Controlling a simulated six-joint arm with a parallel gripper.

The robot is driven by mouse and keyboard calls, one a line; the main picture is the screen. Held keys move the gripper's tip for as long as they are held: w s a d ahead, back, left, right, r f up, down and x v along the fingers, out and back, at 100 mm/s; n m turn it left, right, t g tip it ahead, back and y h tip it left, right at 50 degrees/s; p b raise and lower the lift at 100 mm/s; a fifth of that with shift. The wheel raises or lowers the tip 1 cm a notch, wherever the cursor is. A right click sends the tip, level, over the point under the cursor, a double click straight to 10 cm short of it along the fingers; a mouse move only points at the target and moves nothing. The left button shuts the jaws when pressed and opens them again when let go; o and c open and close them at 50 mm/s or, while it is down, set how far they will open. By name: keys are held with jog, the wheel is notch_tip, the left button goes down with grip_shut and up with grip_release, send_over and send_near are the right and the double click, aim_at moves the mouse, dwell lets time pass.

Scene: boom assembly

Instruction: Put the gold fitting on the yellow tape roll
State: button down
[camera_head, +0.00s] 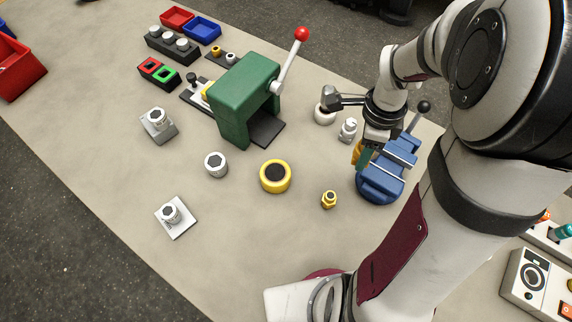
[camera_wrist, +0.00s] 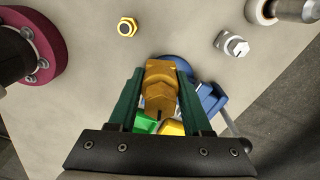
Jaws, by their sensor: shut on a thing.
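My gripper (camera_wrist: 160,80) has green fingers and is shut on a gold fitting (camera_wrist: 160,78) with a hexagonal body. In the head view the held fitting (camera_head: 356,152) shows partly beside the gripper (camera_head: 363,155), over or just left of the blue vise; its exact height is unclear. The yellow tape roll (camera_head: 275,176), a yellow ring with a dark middle, lies flat on the table, left of my gripper and apart from it. Nothing is on it. The roll is not seen in the wrist view.
A smaller gold hex fitting (camera_head: 329,200) stands between roll and vise (camera_head: 380,185). A green press (camera_head: 240,95) with a red-knobbed lever stands behind the yellow roll. The table's front left is fairly clear.

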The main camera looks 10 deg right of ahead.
jog(key=a+r+n, duration=0.3)
jog(key=a+n, duration=0.2)
jog(key=a, duration=0.2)
send_over(275, 172)
notch_tip(275, 172, down, 7)
jog(key=shift+f, duration=2.15)
jog(key=shift+f, duration=0.15)
jog(key=shift+c, duration=1.7)
grip_release()
